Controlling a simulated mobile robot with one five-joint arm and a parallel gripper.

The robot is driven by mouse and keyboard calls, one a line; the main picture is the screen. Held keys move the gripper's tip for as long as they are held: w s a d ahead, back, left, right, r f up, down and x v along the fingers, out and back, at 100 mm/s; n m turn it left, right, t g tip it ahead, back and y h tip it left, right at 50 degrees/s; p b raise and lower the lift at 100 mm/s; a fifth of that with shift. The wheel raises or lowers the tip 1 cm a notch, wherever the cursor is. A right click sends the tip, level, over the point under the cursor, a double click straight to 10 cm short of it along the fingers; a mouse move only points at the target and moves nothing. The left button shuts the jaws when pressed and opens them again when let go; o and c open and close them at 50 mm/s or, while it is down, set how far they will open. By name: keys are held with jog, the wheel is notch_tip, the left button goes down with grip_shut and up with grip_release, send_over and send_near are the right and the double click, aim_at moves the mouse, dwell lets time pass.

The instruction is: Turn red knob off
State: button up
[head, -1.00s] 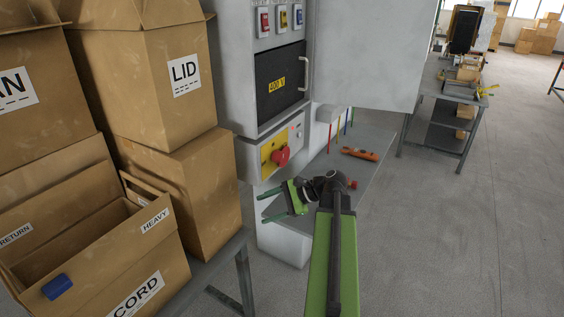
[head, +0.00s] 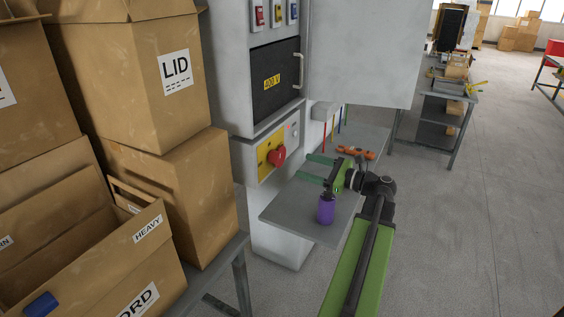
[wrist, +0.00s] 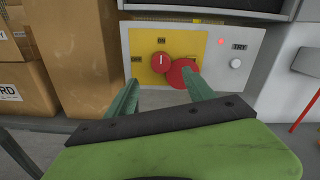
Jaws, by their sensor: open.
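The red knob (head: 276,157) sits on a yellow plate (head: 264,150) on the front of the grey cabinet. In the wrist view the knob (wrist: 160,62) has a white mark that stands upright, toward the label ON above; another label is at its left. A larger red round part (wrist: 183,72) shows at its lower right, partly behind a fingertip. My gripper (head: 310,167) is open and empty, right of the knob in the head view and apart from it. In the wrist view the two fingers of my gripper (wrist: 162,90) point toward the plate, just below the knob.
A red lamp (wrist: 221,41) and a white TRY button (wrist: 235,63) are right of the plate. Cardboard boxes (head: 185,185) crowd the left side. An open cabinet door (head: 365,50) hangs above.

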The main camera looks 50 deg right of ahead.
aim_at(280, 159)
jog(key=x, duration=0.9)
jog(key=shift+w, duration=0.15)
grip_shut()
